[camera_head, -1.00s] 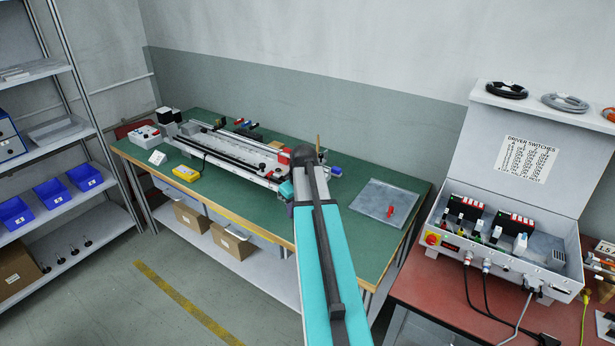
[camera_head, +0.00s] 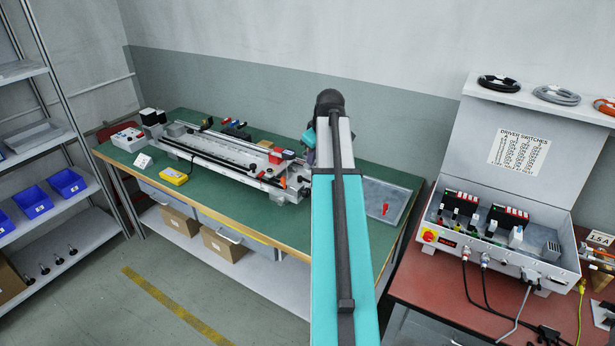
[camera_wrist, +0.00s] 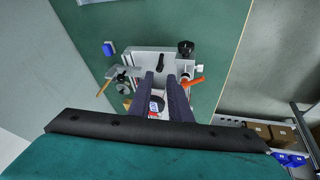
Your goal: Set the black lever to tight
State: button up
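A black lever (camera_wrist: 161,63) sits on a light grey plate at the end of the gantry machine in the wrist view. The long gantry machine (camera_head: 222,156) lies on the green table, but the black lever cannot be made out in the head view. My gripper (camera_wrist: 167,78) points down over this machine end, its two dark fingers apart with nothing between the tips. The lever shows just beyond the tips. An orange lever (camera_wrist: 192,82) is right of the fingers, and a black knob (camera_wrist: 185,47) is beyond it. In the head view my arm hides most of my gripper.
A blue part (camera_wrist: 109,48) and a bracket with a thin rod (camera_wrist: 122,80) stand left of the plate. The green table (camera_head: 290,229) holds a yellow box (camera_head: 174,175) and a grey tray (camera_head: 374,190). A switch case (camera_head: 500,240) stands on the red table at right.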

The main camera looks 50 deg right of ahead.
jog(key=shift+w+f, duration=0.1)
jog(key=p, duration=0.3)
send_near(308, 181)
jog(key=shift+w+x, duration=0.2)
jog(key=shift+x, duration=1.9)
jog(key=shift+w+x, duration=0.2)
jog(key=shift+x, duration=1.85)
jog(key=shift+d, duration=0.15)
